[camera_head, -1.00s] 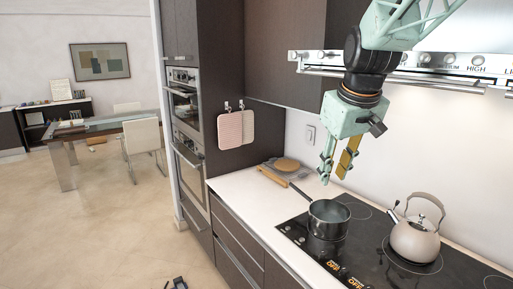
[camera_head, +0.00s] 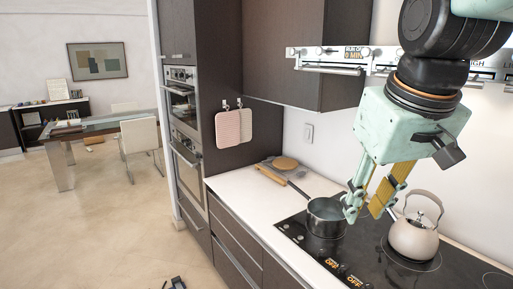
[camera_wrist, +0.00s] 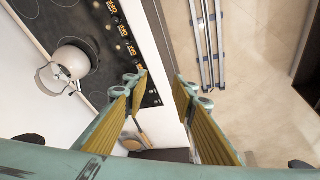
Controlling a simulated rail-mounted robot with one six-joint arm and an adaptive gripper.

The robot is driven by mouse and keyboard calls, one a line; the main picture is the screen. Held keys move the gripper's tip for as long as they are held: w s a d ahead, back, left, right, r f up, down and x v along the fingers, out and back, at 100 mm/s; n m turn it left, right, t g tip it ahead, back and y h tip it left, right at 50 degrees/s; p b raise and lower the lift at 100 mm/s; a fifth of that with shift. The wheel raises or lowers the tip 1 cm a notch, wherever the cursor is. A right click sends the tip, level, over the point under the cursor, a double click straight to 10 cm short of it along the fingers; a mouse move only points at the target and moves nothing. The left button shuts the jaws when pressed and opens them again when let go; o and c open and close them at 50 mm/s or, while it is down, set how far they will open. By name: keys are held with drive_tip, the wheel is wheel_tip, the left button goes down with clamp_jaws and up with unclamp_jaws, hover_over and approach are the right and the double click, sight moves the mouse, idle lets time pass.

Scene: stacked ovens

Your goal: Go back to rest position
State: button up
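My gripper (camera_head: 366,208) hangs from the arm at the right of the head view, pointing down. Its yellow-padded fingers stand apart with nothing between them. In the head view the fingertips overlap the right edge of the dark saucepan (camera_head: 324,217), which sits on the black cooktop (camera_head: 358,262). I cannot tell the gap between them. In the wrist view my gripper (camera_wrist: 160,80) also shows its two fingers spread and empty, over the counter edge and floor.
A beige kettle (camera_head: 413,238) stands on the cooktop; it also shows in the wrist view (camera_wrist: 70,61). Stacked ovens (camera_head: 186,150) are built into the tall cabinet (camera_head: 220,70). Pink mitts (camera_head: 229,129) hang on its side. The floor (camera_head: 110,220) at left is open.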

drive_tip(key=s+f+m, duration=0.1)
drive_tip(key=s+f, duration=0.1)
drive_tip(key=s, duration=0.7)
drive_tip(key=s+f+m, duration=0.1)
drive_tip(key=s+f, duration=0.1)
drive_tip(key=s, duration=0.7)
drive_tip(key=shift+s+d+f+b, duration=0.15)
drive_tip(key=shift+s+f+b, duration=0.2)
drive_tip(key=shift+f+b, duration=0.1)
drive_tip(key=shift+o, duration=0.9)
drive_tip(key=shift+r, duration=0.1)
idle(0.5)
drive_tip(key=shift+w, duration=0.1)
